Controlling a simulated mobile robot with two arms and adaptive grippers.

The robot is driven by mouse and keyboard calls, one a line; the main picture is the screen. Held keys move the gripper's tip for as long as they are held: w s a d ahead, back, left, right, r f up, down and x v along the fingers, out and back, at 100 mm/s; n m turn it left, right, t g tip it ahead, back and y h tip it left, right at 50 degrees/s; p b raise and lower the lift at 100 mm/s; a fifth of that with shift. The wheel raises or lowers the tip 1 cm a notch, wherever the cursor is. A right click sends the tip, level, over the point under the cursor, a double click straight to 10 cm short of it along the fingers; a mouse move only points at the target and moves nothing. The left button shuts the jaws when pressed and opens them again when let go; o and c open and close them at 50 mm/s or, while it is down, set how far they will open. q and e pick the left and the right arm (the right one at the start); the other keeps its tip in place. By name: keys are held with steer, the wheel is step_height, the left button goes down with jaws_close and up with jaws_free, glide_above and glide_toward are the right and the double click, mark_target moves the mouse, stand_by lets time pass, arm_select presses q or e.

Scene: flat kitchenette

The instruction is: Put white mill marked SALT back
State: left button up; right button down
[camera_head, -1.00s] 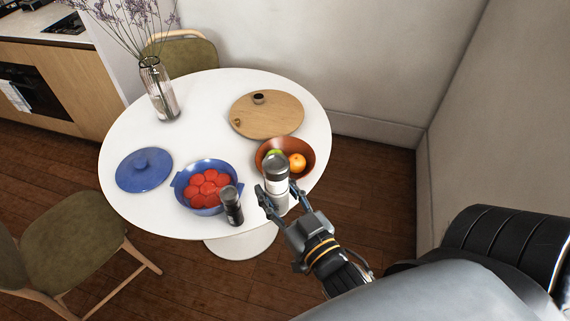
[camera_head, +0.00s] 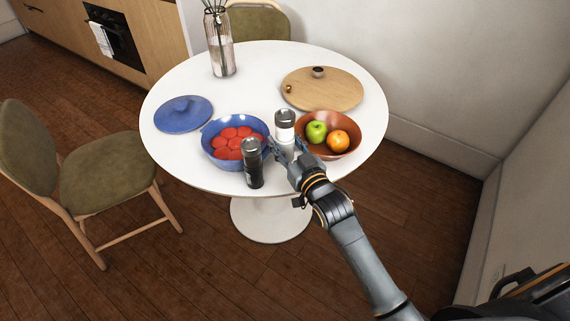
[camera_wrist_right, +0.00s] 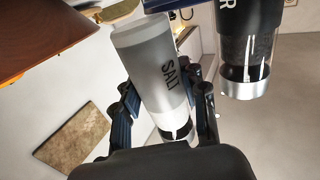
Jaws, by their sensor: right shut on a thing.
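The white mill marked SALT (camera_head: 285,128) is upright between the blue pot and the brown bowl, near the table's front edge. My right gripper (camera_head: 286,150) is shut on it from the front right. In the right wrist view the mill (camera_wrist_right: 152,70) lies between the two fingers (camera_wrist_right: 165,112), with its SALT lettering showing. I cannot tell whether its base touches the table. A black mill (camera_head: 252,165) stands to its left, in front of the pot; it also shows in the right wrist view (camera_wrist_right: 247,50). My left gripper is not in view.
The white round table (camera_head: 170,150) holds a blue pot (camera_head: 209,151) of red pieces, a blue lid (camera_head: 183,113), a brown bowl (camera_head: 349,119) with an apple and an orange, a wooden board (camera_head: 335,92) and a glass vase (camera_head: 222,55). The table's middle is clear. A chair (camera_head: 105,170) stands left.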

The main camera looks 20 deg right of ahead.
steer(key=shift+f, duration=0.95)
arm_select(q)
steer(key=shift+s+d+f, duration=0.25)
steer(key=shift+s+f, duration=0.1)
arm_select(e)
steer(key=shift+f, duration=1.8)
steer(key=c, duration=0.7)
jaws_free()
steer(key=shift+f+b, duration=0.15)
steer(key=shift+b, duration=0.15)
steer(key=shift+c, duration=0.2)
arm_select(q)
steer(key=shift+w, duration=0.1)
arm_select(e)
steer(key=shift+s, duration=0.15)
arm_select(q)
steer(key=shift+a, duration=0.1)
arm_select(e)
steer(key=s+d, duration=0.2)
steer(key=s, duration=0.9)
steer(key=shift+s, duration=0.3)
